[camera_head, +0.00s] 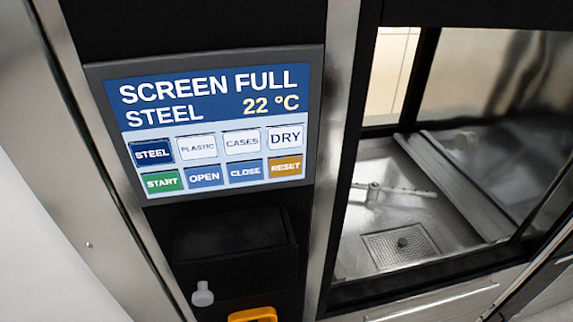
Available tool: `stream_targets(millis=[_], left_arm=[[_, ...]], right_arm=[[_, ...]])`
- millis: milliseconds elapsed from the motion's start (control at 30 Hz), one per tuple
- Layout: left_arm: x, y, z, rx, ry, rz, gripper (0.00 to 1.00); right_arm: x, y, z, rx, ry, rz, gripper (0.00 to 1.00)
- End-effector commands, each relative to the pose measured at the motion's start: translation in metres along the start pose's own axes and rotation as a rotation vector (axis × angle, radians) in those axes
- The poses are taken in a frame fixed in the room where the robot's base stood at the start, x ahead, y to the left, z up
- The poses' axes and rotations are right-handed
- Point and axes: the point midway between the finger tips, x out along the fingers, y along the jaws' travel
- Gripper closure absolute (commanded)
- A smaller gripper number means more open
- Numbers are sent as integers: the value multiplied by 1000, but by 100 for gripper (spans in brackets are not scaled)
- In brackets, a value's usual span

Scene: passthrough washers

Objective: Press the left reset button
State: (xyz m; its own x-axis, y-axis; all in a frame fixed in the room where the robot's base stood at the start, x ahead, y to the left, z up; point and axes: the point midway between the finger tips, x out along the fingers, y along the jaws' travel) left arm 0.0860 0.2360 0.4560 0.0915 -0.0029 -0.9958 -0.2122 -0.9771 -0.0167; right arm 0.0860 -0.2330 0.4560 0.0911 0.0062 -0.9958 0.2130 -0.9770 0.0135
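The reset button (286,168) is an orange key labelled RESET at the lower right of the washer's control screen (212,100). The screen reads "SCREEN FULL", "STEEL" and "22 °C". Above the reset button is the white DRY key (286,136), and to its left is the blue CLOSE key (245,172). The STEEL key (152,152) is dark blue, unlike the white PLASTIC and CASES keys. Neither of my grippers shows in the head view, and nothing covers the screen.
Right of the panel is the washer's open chamber with a steel floor (362,236), a spray arm (392,190) and a drain grate (400,246). Below the screen are a black recess, a small pale knob (202,295) and a yellow handle-like part (252,315). A steel post (338,90) separates panel and chamber.

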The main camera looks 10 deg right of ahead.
Motion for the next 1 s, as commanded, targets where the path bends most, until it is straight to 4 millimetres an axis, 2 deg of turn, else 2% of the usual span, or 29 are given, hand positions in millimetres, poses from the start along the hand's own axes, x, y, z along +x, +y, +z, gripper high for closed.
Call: stream_targets(millis=[33, 167, 200, 1000], left_arm=[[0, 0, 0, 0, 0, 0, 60], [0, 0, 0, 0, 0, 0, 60], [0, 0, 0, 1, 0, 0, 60], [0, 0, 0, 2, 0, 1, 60]], right_arm=[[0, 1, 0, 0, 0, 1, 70], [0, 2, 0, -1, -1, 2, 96], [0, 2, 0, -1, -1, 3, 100], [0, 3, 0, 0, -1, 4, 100]])
